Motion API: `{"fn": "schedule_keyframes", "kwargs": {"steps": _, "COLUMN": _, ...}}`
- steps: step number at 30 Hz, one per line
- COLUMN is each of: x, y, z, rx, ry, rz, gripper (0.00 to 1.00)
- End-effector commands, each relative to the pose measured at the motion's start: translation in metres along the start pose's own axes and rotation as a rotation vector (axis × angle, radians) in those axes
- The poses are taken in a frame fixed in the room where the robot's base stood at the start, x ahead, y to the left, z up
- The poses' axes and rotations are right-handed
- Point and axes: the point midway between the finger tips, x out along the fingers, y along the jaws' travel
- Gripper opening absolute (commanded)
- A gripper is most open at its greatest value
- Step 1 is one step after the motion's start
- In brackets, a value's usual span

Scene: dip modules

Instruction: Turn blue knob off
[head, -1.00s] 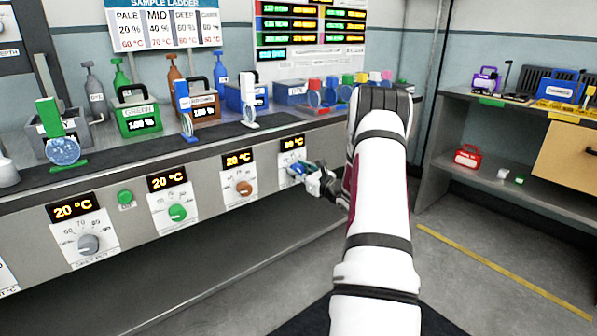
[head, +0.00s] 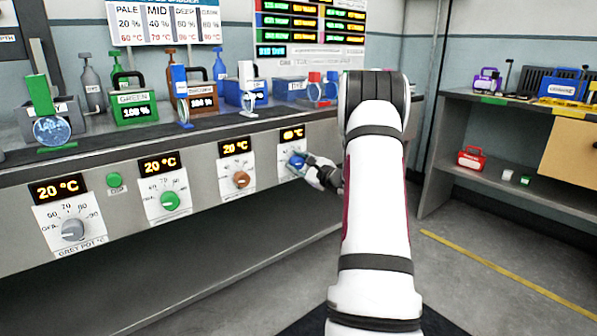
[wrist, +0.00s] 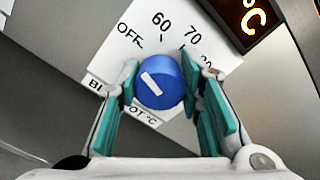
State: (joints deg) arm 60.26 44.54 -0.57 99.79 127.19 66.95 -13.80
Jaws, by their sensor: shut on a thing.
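The blue knob (head: 297,160) is the rightmost knob on the long grey front panel, under a lit orange display (head: 292,134) whose digits are hard to read. In the wrist view the round blue knob (wrist: 168,88) sits between the two teal finger pads of my gripper (wrist: 163,84), which is shut on it. The white mark on the knob slants toward the upper left, roughly toward the OFF label (wrist: 130,36). The 60 and 70 labels show above the knob. In the head view my gripper (head: 306,167) reaches the panel from the right.
Brown (head: 241,180), green (head: 170,201) and grey (head: 73,230) knobs line the panel to the left, with a green button (head: 115,180). Coloured boxes and stands crowd the ledge above. A shelf (head: 490,180) stands at the right. The floor between is clear.

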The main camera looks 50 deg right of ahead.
Motion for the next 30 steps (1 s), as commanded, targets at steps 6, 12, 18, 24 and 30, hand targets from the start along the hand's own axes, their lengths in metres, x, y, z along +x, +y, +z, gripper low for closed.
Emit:
{"fn": "schedule_keyframes", "kwargs": {"steps": 6, "x": -0.0006, "y": 0.0012, "z": -0.0018, "rx": -0.058, "ry": 0.003, "rz": 0.002, "gripper": 0.05}}
{"fn": "schedule_keyframes", "kwargs": {"steps": 12, "x": -0.0006, "y": 0.0008, "z": -0.0015, "rx": -0.073, "ry": 0.004, "rz": 0.002, "gripper": 0.05}}
{"fn": "schedule_keyframes", "kwargs": {"steps": 18, "x": -0.0006, "y": 0.0007, "z": -0.0014, "rx": -0.073, "ry": 0.004, "rz": 0.002, "gripper": 0.05}}
{"fn": "schedule_keyframes", "kwargs": {"steps": 24, "x": -0.0005, "y": 0.0007, "z": -0.0011, "rx": -0.072, "ry": 0.003, "rz": 0.002, "gripper": 0.54}}
{"fn": "schedule_keyframes", "kwargs": {"steps": 30, "x": -0.0003, "y": 0.0004, "z": -0.0006, "rx": -0.072, "ry": 0.002, "rz": 0.001, "gripper": 0.54}}
